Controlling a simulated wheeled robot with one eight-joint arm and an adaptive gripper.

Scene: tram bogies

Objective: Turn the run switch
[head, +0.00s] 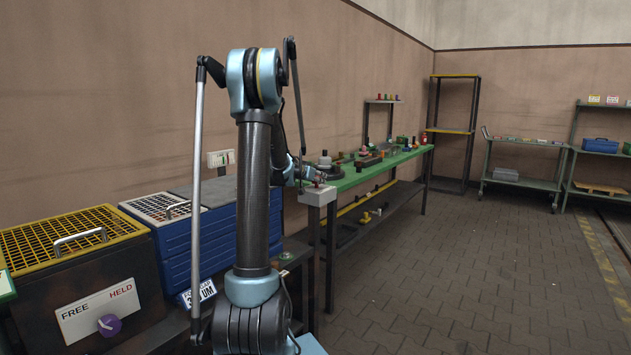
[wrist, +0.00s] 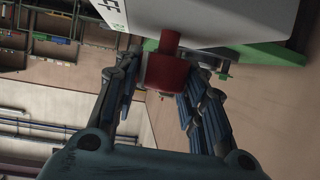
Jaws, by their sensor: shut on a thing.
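The switch is a red knob (wrist: 165,72) on a short red stem, standing out from a pale grey box (wrist: 225,22) in the wrist view. Green and black lettering, partly cut off and ending in "FF", shows on the box. My gripper (wrist: 160,76) has its fingers on both sides of the knob and is shut on it. In the head view, my gripper (head: 309,178) is at the pale box (head: 318,197) on the near end of the green bench. The knob's turned position is hard to tell.
The green bench (head: 362,177) carries several small parts behind my gripper. At left stand a dark cabinet with a FREE/HELD plate and purple knob (head: 109,325), and a blue cabinet (head: 205,245). The paved floor (head: 470,265) at right is clear.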

